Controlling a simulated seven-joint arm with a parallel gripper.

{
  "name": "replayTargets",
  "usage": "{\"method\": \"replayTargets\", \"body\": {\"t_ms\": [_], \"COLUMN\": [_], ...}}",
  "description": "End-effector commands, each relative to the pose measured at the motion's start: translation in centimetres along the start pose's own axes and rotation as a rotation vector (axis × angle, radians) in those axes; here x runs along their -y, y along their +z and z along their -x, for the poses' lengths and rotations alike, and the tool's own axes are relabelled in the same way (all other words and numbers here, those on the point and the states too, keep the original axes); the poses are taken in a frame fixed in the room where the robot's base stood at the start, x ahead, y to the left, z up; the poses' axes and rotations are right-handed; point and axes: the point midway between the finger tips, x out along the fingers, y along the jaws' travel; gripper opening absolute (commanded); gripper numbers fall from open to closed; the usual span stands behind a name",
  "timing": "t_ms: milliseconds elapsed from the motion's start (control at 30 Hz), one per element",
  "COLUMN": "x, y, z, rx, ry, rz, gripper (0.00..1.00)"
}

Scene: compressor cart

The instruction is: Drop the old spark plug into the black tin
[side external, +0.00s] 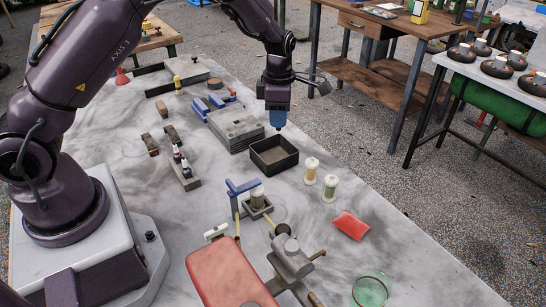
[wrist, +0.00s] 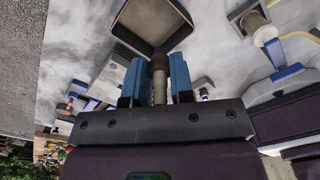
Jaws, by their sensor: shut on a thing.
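My gripper (side external: 278,118) has blue fingers and points down just above the far edge of the black tin. In the wrist view my gripper (wrist: 158,80) is shut on the old spark plug (wrist: 159,78), a grey-tan cylinder with a dark brown end. In the side view only a small dark tip of it shows below the fingers. The black tin (side external: 282,170) is an open square box on the table with a grey-brown inside; it looks empty. In the wrist view the tin (wrist: 150,22) lies at the top, beyond the fingertips.
A stack of grey plates (side external: 235,130) stands left of the tin. Two spools (side external: 329,187) are at its right. A holder with small white-topped parts (side external: 184,170) and a blue clamp-like stand (side external: 240,190) are nearer. A red packet (side external: 350,225) lies at the right.

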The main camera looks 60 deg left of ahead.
Motion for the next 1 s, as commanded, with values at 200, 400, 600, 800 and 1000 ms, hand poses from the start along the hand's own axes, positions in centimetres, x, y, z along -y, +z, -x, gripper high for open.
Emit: {"method": "replayTargets", "body": {"t_ms": [200, 400, 600, 800, 1000], "x": [0.0, 0.0, 0.0, 0.0, 0.0], "y": [-0.1, -0.1, 0.0, 0.0, 0.0], "z": [-2.6, -3.8, -3.9, -3.9, -3.9], "rx": [-0.001, -0.001, 0.0, 0.0, 0.0], "ry": [-0.001, 0.001, 0.001, 0.001, 0.0], "rz": [0.001, 0.0, -0.001, -0.001, -0.001], "gripper": [0.0, 0.0, 0.0, 0.45, 0.52]}}
